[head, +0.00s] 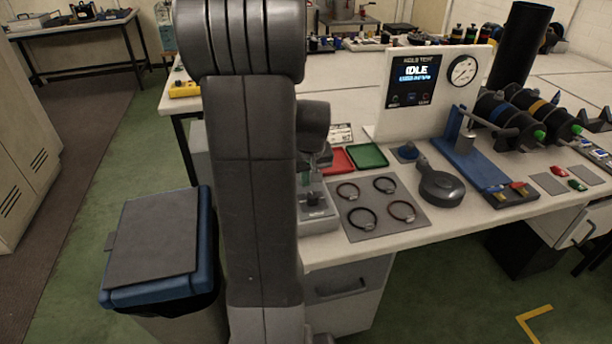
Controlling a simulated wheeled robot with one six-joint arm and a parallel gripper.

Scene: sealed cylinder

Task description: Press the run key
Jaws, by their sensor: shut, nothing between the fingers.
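A white upright test panel (452,105) stands on the bench to the right of my arm. Its dark screen (413,75) carries a heading that looks like "HOLD TEST" and the word "IDLE". Small marks or keys (411,97) sit in a row below that text. Their labels are too small to read, so I cannot tell which is the run key. A round gauge (462,70) is beside the screen. My dark arm stands upright at the left of the panel, apart from it.
A grey mat (378,228) with several rings, a black round-headed tool (440,188), a red tray (337,160), a green tray (367,156) and a blue clamp fixture (480,160) lie before the panel. A blue-rimmed bin (205,285) stands on the floor at left.

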